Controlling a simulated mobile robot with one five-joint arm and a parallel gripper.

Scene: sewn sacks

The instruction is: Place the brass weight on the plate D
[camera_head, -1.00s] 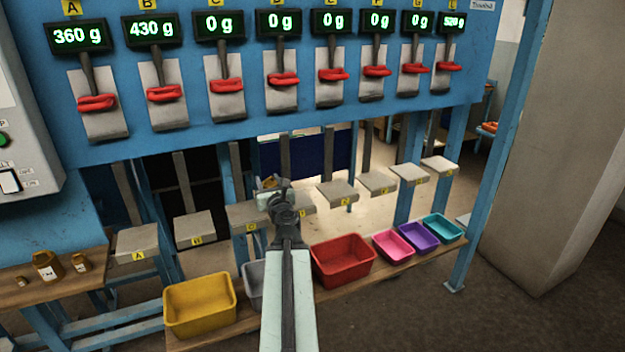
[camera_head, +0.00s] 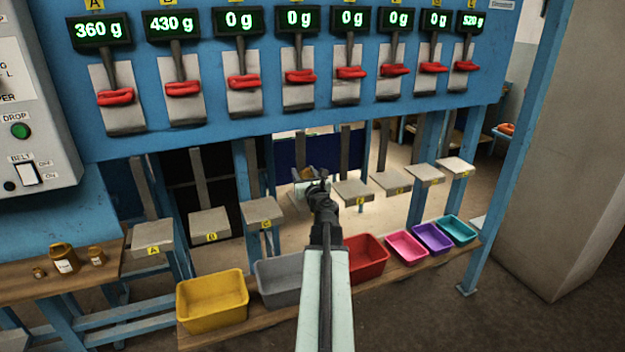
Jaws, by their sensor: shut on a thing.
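My gripper (camera_head: 316,183) is at the end of my outstretched arm, seen from behind, in front of or over plate D. It is shut on the brass weight (camera_head: 309,173), of which only a small part shows at the tip. Plate D (camera_head: 301,197) is a pale square plate between plate C (camera_head: 262,211) and plate E (camera_head: 353,191), largely covered by my gripper. I cannot tell whether the weight touches the plate. The display above D (camera_head: 299,19) reads 0 g.
Plates A (camera_head: 153,237) and B (camera_head: 209,224) stand left. Coloured bins, including yellow (camera_head: 212,301) and red (camera_head: 369,262), line a low shelf below. Several brass weights (camera_head: 64,261) stand on the wooden bench at left. A blue panel with red levers (camera_head: 300,77) hangs above.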

